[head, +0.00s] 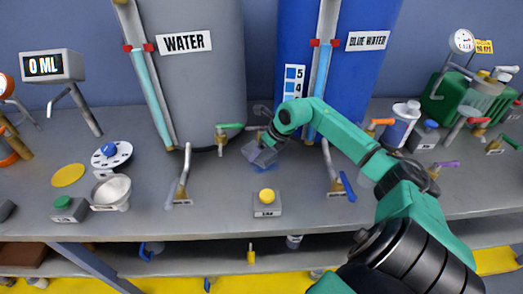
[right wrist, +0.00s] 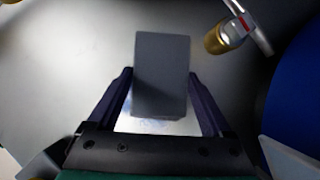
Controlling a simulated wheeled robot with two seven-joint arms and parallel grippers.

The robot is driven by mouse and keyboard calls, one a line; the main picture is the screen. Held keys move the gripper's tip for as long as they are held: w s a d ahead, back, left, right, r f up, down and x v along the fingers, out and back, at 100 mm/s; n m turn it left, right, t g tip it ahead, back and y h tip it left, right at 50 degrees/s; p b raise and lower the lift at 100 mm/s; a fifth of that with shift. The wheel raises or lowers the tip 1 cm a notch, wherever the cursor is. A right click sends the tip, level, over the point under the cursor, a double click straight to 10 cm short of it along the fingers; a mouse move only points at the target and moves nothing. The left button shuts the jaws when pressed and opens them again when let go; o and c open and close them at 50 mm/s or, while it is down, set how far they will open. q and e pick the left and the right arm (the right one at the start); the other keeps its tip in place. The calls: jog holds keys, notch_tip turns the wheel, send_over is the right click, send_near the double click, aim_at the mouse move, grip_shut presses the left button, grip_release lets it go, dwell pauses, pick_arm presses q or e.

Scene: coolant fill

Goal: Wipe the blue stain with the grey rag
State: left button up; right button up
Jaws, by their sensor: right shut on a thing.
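The grey rag (head: 259,154) is a block-like grey piece on or just above the grey bench, in front of the gap between the two tanks. My right gripper (head: 268,141) is shut on it, reaching in from the right. In the right wrist view the rag (right wrist: 162,75) sits between the two dark fingers of the gripper (right wrist: 160,95). A faint blue stain (head: 265,167) shows at the rag's near edge; the rag hides part of it. I cannot tell whether the rag touches the bench. My left gripper is not in view.
The grey WATER tank (head: 200,80) and the blue BLUE WATER tank (head: 355,75) stand behind. A yellow-button box (head: 267,203) is in front of the rag. A green-handled tap (head: 224,135) is close to the left.

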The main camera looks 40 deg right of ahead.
jog(key=shift+f+b, duration=0.35)
jog(key=shift+f, duration=0.15)
